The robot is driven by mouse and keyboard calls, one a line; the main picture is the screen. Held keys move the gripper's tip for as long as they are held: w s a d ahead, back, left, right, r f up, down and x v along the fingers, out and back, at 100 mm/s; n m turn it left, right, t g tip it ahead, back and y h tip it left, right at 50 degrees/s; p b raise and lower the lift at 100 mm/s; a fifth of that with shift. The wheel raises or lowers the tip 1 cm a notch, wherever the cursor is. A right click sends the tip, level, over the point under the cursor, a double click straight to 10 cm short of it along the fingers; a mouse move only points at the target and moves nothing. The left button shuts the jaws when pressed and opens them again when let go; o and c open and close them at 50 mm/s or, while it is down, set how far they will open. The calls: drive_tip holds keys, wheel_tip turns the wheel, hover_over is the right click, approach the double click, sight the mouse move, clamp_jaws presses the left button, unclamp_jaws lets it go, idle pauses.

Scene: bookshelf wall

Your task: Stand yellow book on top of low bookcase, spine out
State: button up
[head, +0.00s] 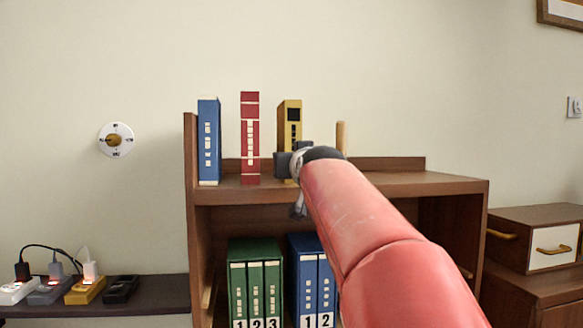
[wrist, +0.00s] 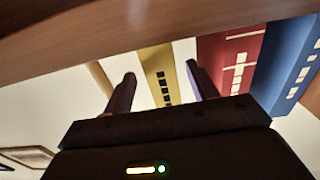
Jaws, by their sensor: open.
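The yellow book (head: 290,115) stands upright on top of the low bookcase (head: 430,183), its marked spine facing out toward me. My gripper (head: 287,163) is in front of its lower part in the head view and hides that part. In the wrist view, which looks upside down, the yellow book (wrist: 158,72) shows between the two spread fingers of my gripper (wrist: 161,74). The fingers look apart from its sides. The gripper is open and holds nothing.
A red book (head: 250,135) and a blue book (head: 208,140) stand left of the yellow one, with gaps between. A wooden peg (head: 341,137) stands to its right. Green binders (head: 255,275) and blue binders (head: 305,265) fill the shelf below. The bookcase top's right part is clear.

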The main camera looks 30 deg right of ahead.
drive_tip(key=v, duration=0.5)
drive_tip(key=shift+s+a+b, duration=0.1)
drive_tip(key=shift+s+b, duration=0.2)
drive_tip(key=shift+b, duration=0.05)
drive_tip(key=shift+f, duration=0.1)
drive_tip(key=s+a+f+n+g+y, duration=0.1)
drive_tip(key=s+a+f+g+y, duration=0.2)
drive_tip(key=f, duration=0.6)
drive_tip(key=s+a+f+n+g, duration=0.1)
drive_tip(key=s+a+f+g, duration=0.1)
drive_tip(key=s+a+f, duration=0.5)
drive_tip(key=s+a+f+g, duration=0.1)
drive_tip(key=s+f, duration=0.3)
drive_tip(key=f, duration=0.4)
drive_tip(key=s+a+f+g+y, duration=0.1)
drive_tip(key=s+a+f+g, duration=0.1)
drive_tip(key=s+f, duration=0.3)
drive_tip(key=s+a+f+n+g+y, duration=0.1)
drive_tip(key=s+f+g, duration=0.2)
drive_tip(key=f, duration=0.9)
drive_tip(key=shift+s+a+g, duration=0.4)
drive_tip(key=shift+s, duration=0.55)
drive_tip(key=shift+d+f, duration=0.1)
